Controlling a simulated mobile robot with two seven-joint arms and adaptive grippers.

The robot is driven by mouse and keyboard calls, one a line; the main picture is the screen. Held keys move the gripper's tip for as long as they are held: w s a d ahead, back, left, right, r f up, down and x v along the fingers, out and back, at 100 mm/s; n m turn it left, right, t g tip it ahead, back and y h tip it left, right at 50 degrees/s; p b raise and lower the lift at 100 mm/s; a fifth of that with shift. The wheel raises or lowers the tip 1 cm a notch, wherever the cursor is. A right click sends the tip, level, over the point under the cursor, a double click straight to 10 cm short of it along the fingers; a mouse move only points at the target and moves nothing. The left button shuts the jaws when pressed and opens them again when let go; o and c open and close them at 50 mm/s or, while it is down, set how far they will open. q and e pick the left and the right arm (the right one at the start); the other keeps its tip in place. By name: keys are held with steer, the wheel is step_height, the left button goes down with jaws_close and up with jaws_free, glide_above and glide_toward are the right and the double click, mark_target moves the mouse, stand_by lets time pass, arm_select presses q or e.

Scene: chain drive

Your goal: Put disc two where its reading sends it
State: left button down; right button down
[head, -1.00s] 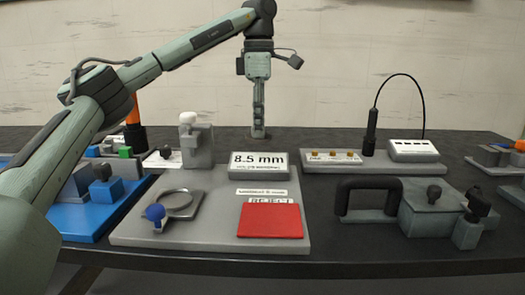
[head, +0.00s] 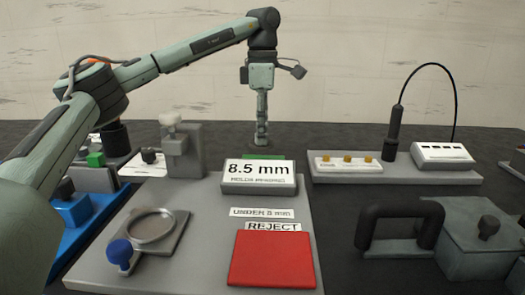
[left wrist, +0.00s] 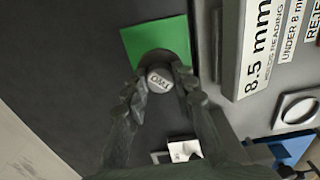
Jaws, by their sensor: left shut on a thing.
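My left gripper (head: 262,142) is behind the grey plate and the display. In the left wrist view its fingers (left wrist: 160,88) are shut on disc two (left wrist: 160,78), a dark disc with a pale top lettered TWO. The disc overlaps the near part of a green square (left wrist: 150,38); I cannot tell whether it touches it. The green square also shows as a strip behind the display in the head view (head: 263,157). The display (head: 258,170) reads 8.5 mm. In front of it are an UNDER 8 mm label (head: 262,213), a REJECT label (head: 273,227) and an empty red square (head: 272,260).
A ring fixture (head: 152,228) with a blue knob stands on the left of the plate. A grey post block (head: 182,150) stands left of the display. A block with brass pieces and a black probe (head: 393,135) stands right. A dark-handled fixture (head: 400,228) is at front right.

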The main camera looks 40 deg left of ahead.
mark_target(263, 148)
arm_select(q)
steer(key=shift+f, duration=2.25)
steer(key=shift+f, duration=0.15)
steer(key=c, duration=1.2)
jaws_free()
